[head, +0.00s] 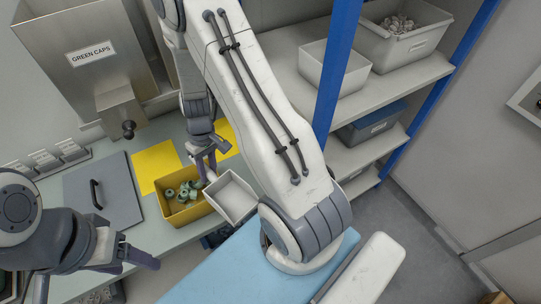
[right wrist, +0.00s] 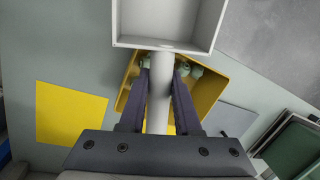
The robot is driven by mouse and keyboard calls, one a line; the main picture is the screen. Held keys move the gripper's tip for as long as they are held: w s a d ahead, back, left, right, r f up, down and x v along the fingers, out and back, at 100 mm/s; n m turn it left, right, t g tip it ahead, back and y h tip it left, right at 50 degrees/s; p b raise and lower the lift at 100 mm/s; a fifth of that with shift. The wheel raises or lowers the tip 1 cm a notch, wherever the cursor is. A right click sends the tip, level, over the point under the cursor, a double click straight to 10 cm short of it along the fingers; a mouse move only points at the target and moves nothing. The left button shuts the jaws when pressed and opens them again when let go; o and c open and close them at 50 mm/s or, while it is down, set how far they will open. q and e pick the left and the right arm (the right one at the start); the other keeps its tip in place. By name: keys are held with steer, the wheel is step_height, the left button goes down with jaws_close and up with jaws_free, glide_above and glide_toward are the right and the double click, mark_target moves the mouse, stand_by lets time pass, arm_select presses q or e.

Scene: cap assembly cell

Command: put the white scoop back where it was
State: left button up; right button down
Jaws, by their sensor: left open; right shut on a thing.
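The white scoop (head: 232,198) is in my right gripper (head: 205,160), which is shut on its handle. In the right wrist view the handle (right wrist: 160,95) runs between the two dark fingers and the square pan (right wrist: 165,44) lies ahead of them. The pan looks empty in the head view. It is at the right end of the yellow bin (head: 182,213); I cannot tell its exact height. The bin holds several green caps (head: 187,192). My left gripper (head: 132,262) is open and empty at the lower left, at the table's front.
Two yellow mats (head: 155,165) (head: 228,138) lie on the table. A grey lidded panel with a handle (head: 103,195) is left of the bin. The GREEN CAPS hopper (head: 88,60) stands behind. A shelf rack with blue posts (head: 338,65) holds bins at the right.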

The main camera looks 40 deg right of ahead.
steer(key=s+d+f+n+h+b, duration=0.1)
steer(key=s+d+n+h+b, duration=0.15)
steer(key=s+d+n, duration=0.65)
steer(key=s+d+n+h+b, duration=0.1)
steer(key=d+n+b, duration=0.25)
steer(key=n, duration=1.15)
steer(key=w+a+f, duration=0.1)
steer(key=w+f, duration=0.1)
steer(key=w, duration=0.1)
steer(key=w+f+p, duration=0.1)
steer(key=w+f, duration=0.1)
steer(key=w, duration=0.2)
steer(key=w+a+f, duration=0.1)
steer(key=w+f, duration=0.2)
steer(key=shift+w+a+p, duration=0.25)
steer(key=shift+a+p, duration=0.1)
steer(key=shift+f, duration=2)
steer(key=shift+f, duration=0.1)
steer(key=c, duration=0.6)
jaws_free()
